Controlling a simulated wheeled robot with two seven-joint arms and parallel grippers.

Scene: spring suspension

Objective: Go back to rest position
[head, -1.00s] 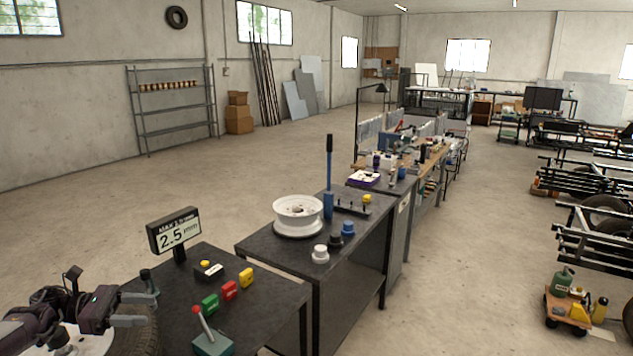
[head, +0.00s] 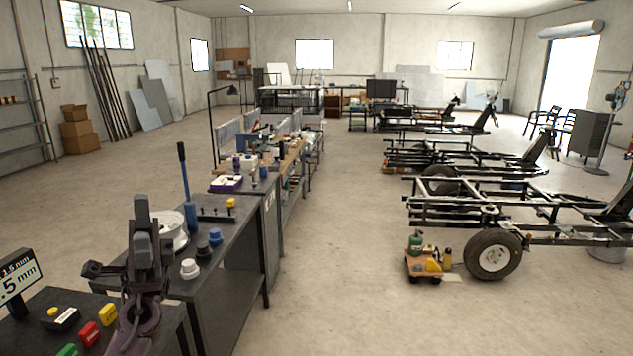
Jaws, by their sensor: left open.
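My left gripper (head: 146,225) is at the lower left of the head view, with its fingers pointing up and away. It is open, and I see nothing held in it. It shows in front of the dark workbench (head: 215,292) and hides part of the white wheel rim (head: 172,231) on it. I cannot tell its exact height above the bench. My right gripper is out of view.
A display (head: 17,281) and red (head: 89,334) and yellow (head: 107,314) blocks are at the lower left. A blue-handled lever (head: 186,190) stands on the bench. Vehicle frames (head: 480,215) and a small orange cart (head: 424,266) are at the right. The central floor is clear.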

